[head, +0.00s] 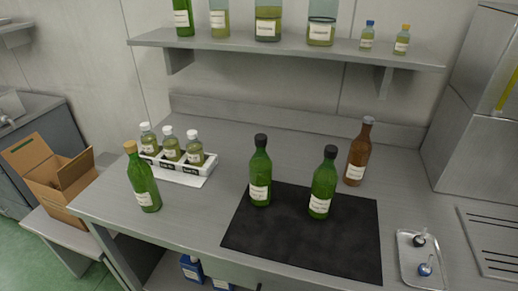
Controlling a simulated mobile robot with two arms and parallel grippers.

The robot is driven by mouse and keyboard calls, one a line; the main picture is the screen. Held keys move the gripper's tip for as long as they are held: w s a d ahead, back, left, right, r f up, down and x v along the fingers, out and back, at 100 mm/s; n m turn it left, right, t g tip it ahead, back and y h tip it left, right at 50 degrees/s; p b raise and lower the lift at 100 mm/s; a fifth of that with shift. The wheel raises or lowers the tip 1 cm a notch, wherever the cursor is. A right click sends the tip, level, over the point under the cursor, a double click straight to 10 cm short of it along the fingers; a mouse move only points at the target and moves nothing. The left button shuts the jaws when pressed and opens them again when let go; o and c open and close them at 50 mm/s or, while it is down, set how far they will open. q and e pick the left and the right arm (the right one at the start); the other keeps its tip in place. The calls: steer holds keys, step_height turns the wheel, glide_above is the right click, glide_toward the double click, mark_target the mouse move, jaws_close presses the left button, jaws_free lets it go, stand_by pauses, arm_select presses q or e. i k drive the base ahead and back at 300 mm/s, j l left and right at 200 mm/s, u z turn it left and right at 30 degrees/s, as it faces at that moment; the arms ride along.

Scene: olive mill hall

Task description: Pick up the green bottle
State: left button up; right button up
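Three green bottles stand upright on the grey bench. One green bottle with a tan cap (145,187) is near the left edge. A green bottle with a black cap (260,174) stands at the back left of the black mat (290,243). Another green bottle with a black cap (322,187) stands on the mat, farther right. Each has a white label, with text too small to read. Neither of my grippers is in view.
A brown bottle (358,157) stands behind the mat. A white rack (179,171) holds three small jars at the back left. A metal tray (419,271) with small items lies at right. A shelf (285,46) with bottles and jars overhangs the back. The mat's front is clear.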

mark_target(261, 165)
steer(key=l+u, duration=0.15)
steer(key=u, duration=0.2)
steer(key=k+l+u, duration=0.15)
steer(key=u, duration=0.2)
steer(key=k+l+u, duration=0.1)
steer(key=u, duration=0.25)
